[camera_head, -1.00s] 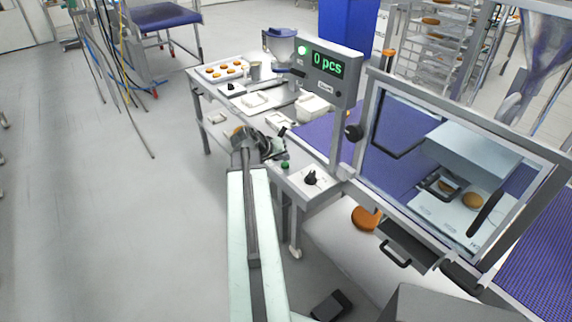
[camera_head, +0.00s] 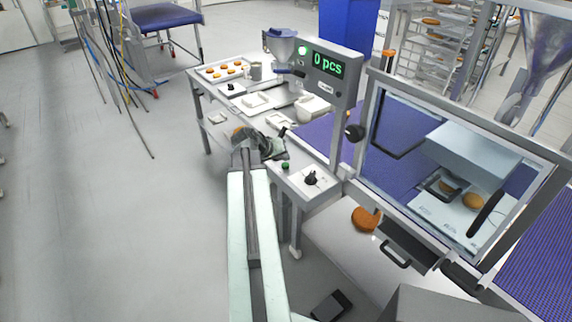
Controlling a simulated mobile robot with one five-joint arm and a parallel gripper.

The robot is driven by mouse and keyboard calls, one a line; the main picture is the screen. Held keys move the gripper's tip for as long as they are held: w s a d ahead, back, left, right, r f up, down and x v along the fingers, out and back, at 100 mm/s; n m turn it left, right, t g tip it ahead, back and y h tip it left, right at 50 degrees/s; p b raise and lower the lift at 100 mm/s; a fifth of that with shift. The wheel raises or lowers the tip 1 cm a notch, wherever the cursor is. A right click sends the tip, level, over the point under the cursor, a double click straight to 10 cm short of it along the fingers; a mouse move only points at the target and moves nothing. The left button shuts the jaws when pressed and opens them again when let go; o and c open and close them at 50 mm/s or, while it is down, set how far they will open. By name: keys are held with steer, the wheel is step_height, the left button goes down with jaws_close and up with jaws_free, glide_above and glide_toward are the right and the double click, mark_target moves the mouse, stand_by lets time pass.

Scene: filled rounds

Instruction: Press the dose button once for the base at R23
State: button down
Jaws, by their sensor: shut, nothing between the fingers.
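My gripper (camera_head: 280,147) is at the end of my outstretched arm, at the near edge of the white work table (camera_head: 222,108). It is shut and empty; its fingertips are small and partly hidden by the wrist. A green button (camera_head: 285,165) sits just below and right of it on a grey ledge, apart from it as far as I can tell. A dosing hopper (camera_head: 281,45) stands at the back of the table. The display (camera_head: 327,64) reads "0 pcs" beside a lit green lamp. I cannot tell which control is the dose button, and no R23 label is readable.
A black knob (camera_head: 311,178) is on a white panel right of the green button. A tray of rounds (camera_head: 224,65) is at the table's far left. A framed guard (camera_head: 367,125) encloses the press and blue belt on the right.

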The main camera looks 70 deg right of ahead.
mark_target(283, 165)
stand_by(0.4)
steer(key=shift+w+f+b, duration=0.1)
steer(key=shift+f+b, duration=0.3)
steer(key=shift+f+b, duration=0.6)
stand_by(0.5)
steer(key=shift+r, duration=0.1)
steer(key=shift+r+p, duration=0.9)
steer(key=shift+p, duration=0.1)
step_height(283, 165, up, 5)
steer(key=p, duration=0.5)
steer(key=shift+r, duration=0.1)
stand_by(0.5)
